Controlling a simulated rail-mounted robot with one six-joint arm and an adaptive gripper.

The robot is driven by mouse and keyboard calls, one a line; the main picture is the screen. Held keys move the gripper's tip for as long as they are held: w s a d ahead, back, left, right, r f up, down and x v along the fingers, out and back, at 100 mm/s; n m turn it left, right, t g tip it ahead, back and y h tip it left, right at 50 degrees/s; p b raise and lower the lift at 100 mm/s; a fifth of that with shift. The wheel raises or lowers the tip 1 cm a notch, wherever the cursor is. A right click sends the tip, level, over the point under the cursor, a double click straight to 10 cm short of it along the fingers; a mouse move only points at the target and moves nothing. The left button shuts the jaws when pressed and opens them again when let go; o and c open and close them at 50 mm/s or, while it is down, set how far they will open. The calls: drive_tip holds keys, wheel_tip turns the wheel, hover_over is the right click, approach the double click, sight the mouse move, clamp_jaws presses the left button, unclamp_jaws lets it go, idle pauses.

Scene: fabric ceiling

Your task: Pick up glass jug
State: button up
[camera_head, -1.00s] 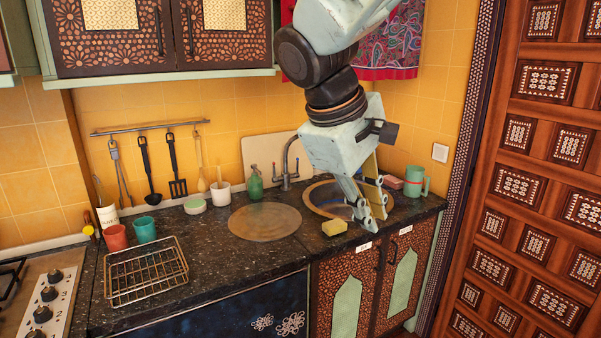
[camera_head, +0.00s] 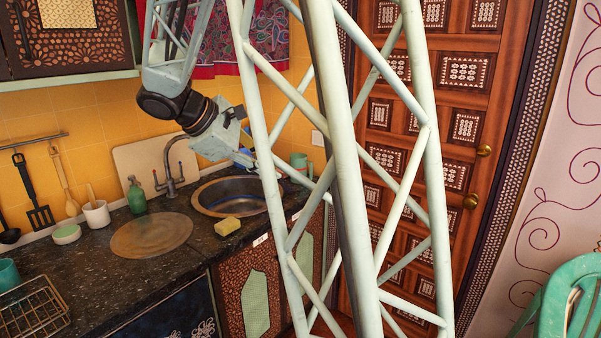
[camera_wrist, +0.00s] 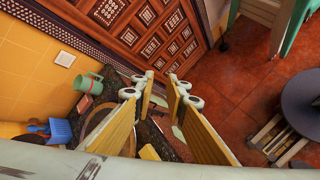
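No clear glass jug is plain to see. A green handled jug (camera_head: 301,163) stands upright on the counter's far right end, beyond the sink; my own pale lattice frame partly hides it. It also shows in the wrist view (camera_wrist: 88,83), at the left near the yellow wall; I cannot tell if it is glass. My gripper (camera_wrist: 159,91) is open, its two yellow-padded fingers apart with nothing between them.
The round sink (camera_head: 231,211) has a tap (camera_head: 172,178) behind it and a yellow sponge (camera_head: 228,227) in front. A green bottle (camera_head: 136,196), white cup (camera_head: 96,214) and wire rack (camera_head: 30,315) stand left. The wooden door (camera_head: 457,140) bounds the right; a green chair (camera_head: 573,300) is beyond.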

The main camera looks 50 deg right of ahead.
drive_tip(key=w+d+f+n+g+h+p, duration=0.1)
drive_tip(key=w+d+f+n+h, duration=0.25)
drive_tip(key=w+d, duration=0.55)
drive_tip(key=w+d+f+n+h, duration=0.2)
drive_tip(key=w+d+f, duration=0.3)
drive_tip(key=d, duration=0.8)
drive_tip(key=w+d+f+n+t+h, duration=0.1)
drive_tip(key=w+d+f+n, duration=0.1)
drive_tip(key=d+f, duration=0.3)
drive_tip(key=w+d+f+n+t+h+p, duration=0.1)
drive_tip(key=w+d+f+n, duration=0.1)
drive_tip(key=w+d+f, duration=0.3)
drive_tip(key=w+d+f+n+h, duration=0.1)
drive_tip(key=w+d+f+n, duration=0.1)
drive_tip(key=w+d+f, duration=0.2)
drive_tip(key=shift+w+d+f+n+t, duration=0.1)
drive_tip(key=shift+d+f+n+t, duration=0.25)
drive_tip(key=shift+d+f, duration=0.8)
drive_tip(key=shift+d+r, duration=0.1)
drive_tip(key=shift+d, duration=0.1)
drive_tip(key=shift+d+b, duration=0.4)
drive_tip(key=shift+d, duration=3.8)
drive_tip(key=shift+d+b, duration=0.6)
drive_tip(key=shift+d, duration=1.95)
